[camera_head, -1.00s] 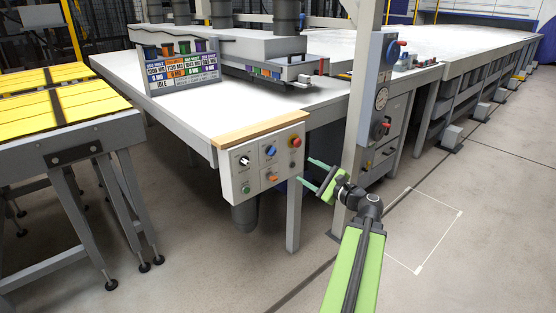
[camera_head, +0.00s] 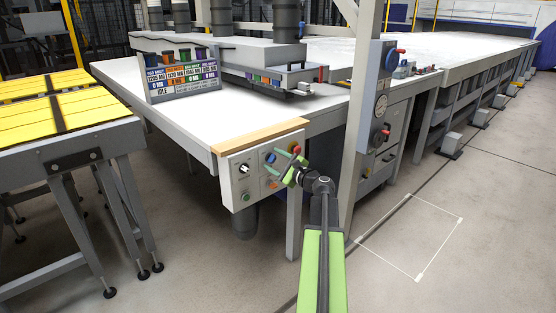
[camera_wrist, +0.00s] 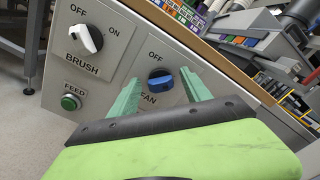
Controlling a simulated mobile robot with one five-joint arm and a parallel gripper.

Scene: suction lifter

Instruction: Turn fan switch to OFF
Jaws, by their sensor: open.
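The fan switch is a blue rotary knob on the grey control panel (camera_head: 229,181). The fan knob (camera_wrist: 161,80) has an OFF label above it in the wrist view and a partly covered FAN label below. Its bar lies roughly level in that view; I cannot tell its setting, and any ON label is hidden. My gripper (camera_head: 284,162) is open in front of the panel. In the wrist view my gripper (camera_wrist: 160,87) has one green finger on each side of the knob. I cannot tell whether they touch it.
A white BRUSH knob (camera_wrist: 86,39) and a green FEED button (camera_wrist: 70,102) are left of the fan knob. A wooden edge (camera_head: 262,134) tops the panel. A grey post (camera_head: 358,120) stands right of it. A yellow-topped table (camera_head: 60,110) is at the left.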

